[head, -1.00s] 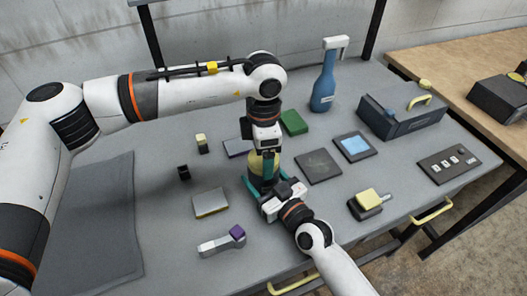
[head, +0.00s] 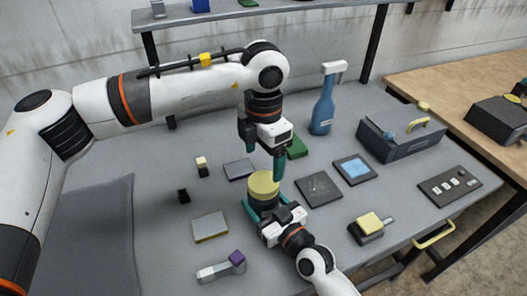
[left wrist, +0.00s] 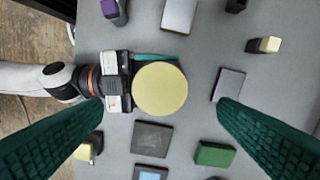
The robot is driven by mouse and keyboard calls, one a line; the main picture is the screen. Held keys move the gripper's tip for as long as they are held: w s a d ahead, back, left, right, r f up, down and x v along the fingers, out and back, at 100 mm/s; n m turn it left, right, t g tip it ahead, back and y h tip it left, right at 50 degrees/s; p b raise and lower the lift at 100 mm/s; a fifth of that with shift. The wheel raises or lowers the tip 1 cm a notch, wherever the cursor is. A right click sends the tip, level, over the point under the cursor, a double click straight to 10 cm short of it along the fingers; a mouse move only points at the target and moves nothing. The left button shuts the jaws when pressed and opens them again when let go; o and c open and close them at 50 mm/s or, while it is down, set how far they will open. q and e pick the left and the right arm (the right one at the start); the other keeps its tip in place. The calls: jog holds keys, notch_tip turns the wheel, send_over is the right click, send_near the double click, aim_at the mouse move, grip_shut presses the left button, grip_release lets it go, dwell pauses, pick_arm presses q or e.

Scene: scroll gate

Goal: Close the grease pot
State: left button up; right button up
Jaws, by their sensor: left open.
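The grease pot (head: 262,202) stands on the grey table with its round yellow lid (head: 263,184) on top. The lid looks level; I cannot tell how tightly it sits. In the left wrist view the lid (left wrist: 160,89) is a full disc between my fingers. My left gripper (head: 264,164) is open and empty above the lid, pointing down, its green fingers wide apart. My right gripper (head: 256,218) comes from the front right and is shut around the pot's lower body. One teal finger shows beside the pot; the other is mostly hidden.
A blue bottle (head: 323,107) and a grey toolbox (head: 401,137) stand behind to the right. Flat plates, a green block (head: 298,147) and a yellow-topped block (head: 369,224) lie around the pot. A shelf (head: 260,12) runs along the back. The table's left side holds a dark mat (head: 95,235).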

aim_at(263, 182)
pick_arm(q)
jog(key=shift+r+n, duration=0.55)
jog(key=shift+n, duration=0.55)
jog(key=shift+f, duration=0.1)
jog(key=shift+f, duration=3.95)
jog(key=c, duration=1)
jog(key=shift+c, duration=0.3)
jog(key=o, duration=1.2)
